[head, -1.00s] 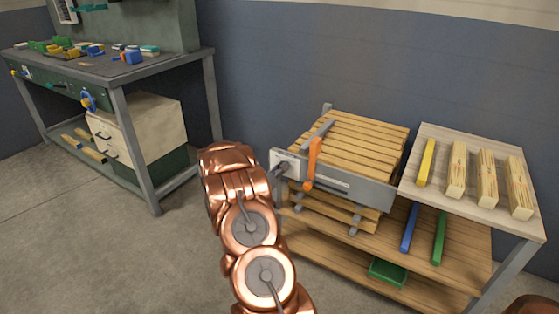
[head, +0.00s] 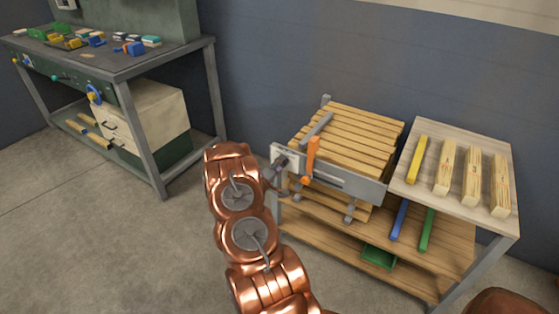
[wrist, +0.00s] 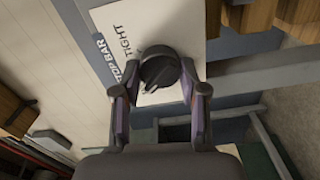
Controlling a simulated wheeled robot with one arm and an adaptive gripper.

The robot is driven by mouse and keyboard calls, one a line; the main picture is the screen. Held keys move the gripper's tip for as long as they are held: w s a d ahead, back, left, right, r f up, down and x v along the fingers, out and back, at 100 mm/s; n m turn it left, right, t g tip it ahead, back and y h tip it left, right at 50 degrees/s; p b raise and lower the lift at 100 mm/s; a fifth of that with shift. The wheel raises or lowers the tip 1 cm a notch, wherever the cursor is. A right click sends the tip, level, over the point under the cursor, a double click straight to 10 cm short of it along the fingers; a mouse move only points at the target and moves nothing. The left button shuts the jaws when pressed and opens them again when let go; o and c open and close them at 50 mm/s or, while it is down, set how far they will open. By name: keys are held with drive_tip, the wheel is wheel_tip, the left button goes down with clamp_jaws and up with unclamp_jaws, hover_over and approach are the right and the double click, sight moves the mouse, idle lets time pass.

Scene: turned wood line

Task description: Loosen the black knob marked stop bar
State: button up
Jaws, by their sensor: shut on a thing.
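In the head view my gripper (head: 280,162) reaches the white plate (head: 278,152) at the left end of the grey metal front of the slatted wooden fixture. The knob is hidden there by my gripper. An orange lever (head: 311,158) stands just right of the plate.
The fixture's wooden slats (head: 350,138) lie beside a table top (head: 425,190) bearing a yellow bar (head: 417,160) and several wooden blocks. Below are blue (head: 398,218) and green (head: 427,230) bars and a green tray (head: 379,257). A workbench (head: 120,65) stands left.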

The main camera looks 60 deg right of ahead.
drive_tip(key=shift+r+n+p, duration=0.1)
drive_tip(key=shift+n+p, duration=0.2)
drive_tip(key=shift+n, duration=0.2)
drive_tip(key=o, duration=1.1)
drive_tip(key=shift+o, duration=0.2)
drive_tip(key=shift+a, duration=0.1)
drive_tip(key=a, duration=1.1)
drive_tip(key=shift+s+a, duration=0.25)
drive_tip(key=shift+a, duration=0.1)
drive_tip(key=shift+w, duration=0.1)
